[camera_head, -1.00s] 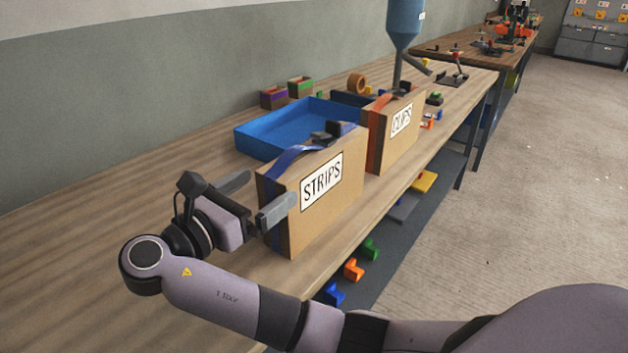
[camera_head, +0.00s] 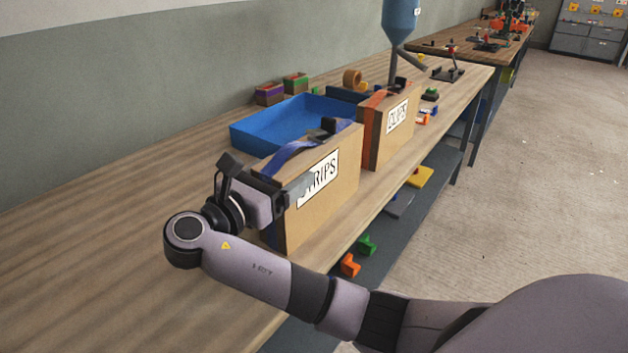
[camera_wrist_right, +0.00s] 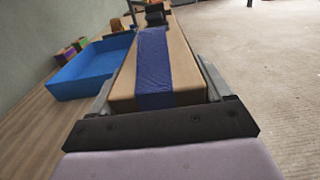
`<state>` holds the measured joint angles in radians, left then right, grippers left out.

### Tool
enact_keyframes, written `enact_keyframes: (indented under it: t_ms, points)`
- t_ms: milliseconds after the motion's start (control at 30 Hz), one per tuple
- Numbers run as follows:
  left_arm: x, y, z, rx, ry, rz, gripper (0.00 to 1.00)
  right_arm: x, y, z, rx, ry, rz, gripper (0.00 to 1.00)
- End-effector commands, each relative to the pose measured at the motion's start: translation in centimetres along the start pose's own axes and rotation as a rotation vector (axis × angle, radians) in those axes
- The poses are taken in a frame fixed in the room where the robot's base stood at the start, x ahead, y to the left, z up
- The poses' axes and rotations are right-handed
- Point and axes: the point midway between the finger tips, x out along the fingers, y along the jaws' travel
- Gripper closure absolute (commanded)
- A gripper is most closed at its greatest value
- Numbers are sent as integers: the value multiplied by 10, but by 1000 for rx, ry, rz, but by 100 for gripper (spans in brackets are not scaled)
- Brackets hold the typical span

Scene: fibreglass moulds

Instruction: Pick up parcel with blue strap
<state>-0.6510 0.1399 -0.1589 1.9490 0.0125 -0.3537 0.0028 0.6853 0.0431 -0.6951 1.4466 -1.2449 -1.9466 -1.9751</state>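The parcel with the blue strap (camera_head: 328,205) is a cardboard box standing upright on the bench, labelled STRIPS. Its blue strap (camera_head: 290,156) runs over the top and down the near end, and a black piece sits on top. My right gripper (camera_head: 286,174) is at the near end, one finger over the label side and the other hidden behind the box. In the right wrist view the fingers flank the box and strap (camera_wrist_right: 154,68), spread wide; whether they touch it I cannot tell. My left gripper is not in view.
A second parcel with a red strap (camera_head: 392,132) stands just beyond. A blue tray (camera_head: 252,142) lies to the left, with small boxes (camera_head: 270,94) behind it. A blue hopper (camera_head: 401,22) rises farther back. The bench's left foreground is clear.

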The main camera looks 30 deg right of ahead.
Motion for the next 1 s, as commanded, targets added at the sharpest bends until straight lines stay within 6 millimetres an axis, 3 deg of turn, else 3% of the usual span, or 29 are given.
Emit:
enact_keyframes:
  t_ms: [367,567,767,1000]
  points:
    - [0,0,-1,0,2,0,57,0,0,5,5,-4,0,100]
    - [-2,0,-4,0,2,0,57,0,0,24,8,-4,1,100]
    - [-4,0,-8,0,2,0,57,0,0,62,11,-4,1,100]
    - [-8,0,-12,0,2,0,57,0,0,128,12,-5,1,100]
